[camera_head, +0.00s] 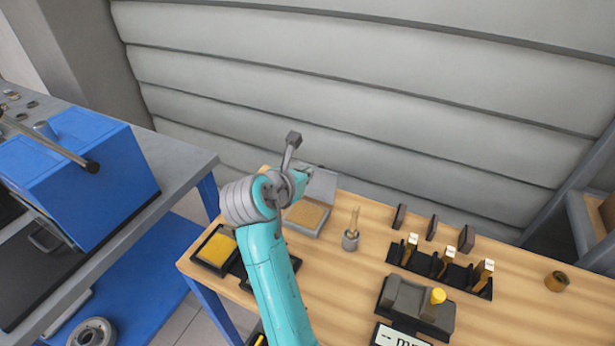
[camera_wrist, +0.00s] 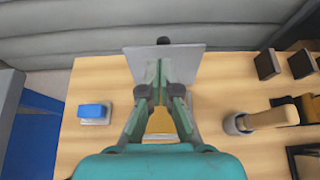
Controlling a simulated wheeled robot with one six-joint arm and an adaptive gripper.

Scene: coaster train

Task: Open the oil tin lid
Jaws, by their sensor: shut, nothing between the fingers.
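The oil tin (camera_head: 300,229) is a shallow grey box with a tan inside, on the wooden table in the head view. Its grey lid (camera_head: 323,184) stands raised at the back, tilted up from the tin. In the wrist view the lid (camera_wrist: 192,60) is a broad grey plate with a dark knob at its far edge. My gripper (camera_wrist: 164,72) is shut and empty, its fingertips in front of the lid; I cannot tell whether they touch it. Part of the tin's tan inside shows between the fingers. In the head view my arm hides part of the tin's left side.
A wooden-handled tool in a grey cup (camera_head: 350,240) stands right of the tin. A black rack (camera_head: 440,268) and a grey block with a yellow knob (camera_head: 415,303) are farther right. A blue-topped block (camera_wrist: 95,112) lies left of the tin. A grey wall rises behind.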

